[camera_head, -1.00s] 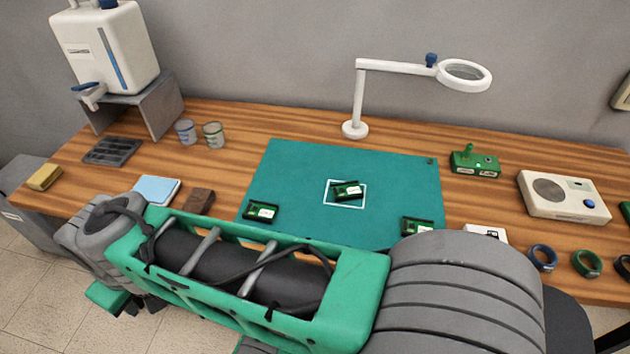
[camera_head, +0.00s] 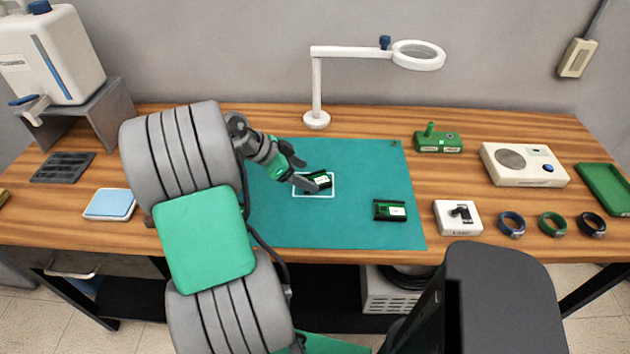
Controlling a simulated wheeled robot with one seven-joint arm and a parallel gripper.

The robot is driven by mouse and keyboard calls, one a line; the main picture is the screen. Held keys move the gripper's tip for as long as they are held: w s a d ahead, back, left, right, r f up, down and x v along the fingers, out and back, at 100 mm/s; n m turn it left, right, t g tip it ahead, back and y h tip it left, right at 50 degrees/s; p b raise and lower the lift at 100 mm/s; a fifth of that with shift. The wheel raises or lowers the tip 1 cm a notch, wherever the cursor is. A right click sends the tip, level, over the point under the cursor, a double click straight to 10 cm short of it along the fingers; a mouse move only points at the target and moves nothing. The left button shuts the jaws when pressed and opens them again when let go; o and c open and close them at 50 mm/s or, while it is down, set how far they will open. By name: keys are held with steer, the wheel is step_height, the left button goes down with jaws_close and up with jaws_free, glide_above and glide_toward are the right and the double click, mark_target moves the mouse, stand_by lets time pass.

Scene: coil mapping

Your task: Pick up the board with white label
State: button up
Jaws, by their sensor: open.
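A dark green board with a white label (camera_head: 319,180) lies in the white square outline on the teal mat (camera_head: 330,230). My gripper (camera_head: 303,171) is at this board, coming in from the left with its fingers apart. One finger overlaps the board's left part in this view, and I cannot tell whether it touches. A second green board with a white label (camera_head: 390,211) lies on the mat at its lower right, clear of my gripper. The third board seen earlier at the mat's left is hidden behind my arm.
A magnifier lamp (camera_head: 317,118) stands behind the mat. A green fixture (camera_head: 438,141), a beige device (camera_head: 524,165), a white box (camera_head: 458,218) and several rings (camera_head: 512,224) are to the right. A blue pad (camera_head: 111,204) lies left of my arm. The mat's front middle is clear.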

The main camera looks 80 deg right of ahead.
mark_target(315, 182)
steer(key=x, duration=0.2)
steer(key=shift+s+d+f, duration=0.1)
steer(key=shift+s+f, duration=0.1)
steer(key=shift+f, duration=0.05)
steer(key=shift+c, duration=0.3)
steer(key=c, duration=1.5)
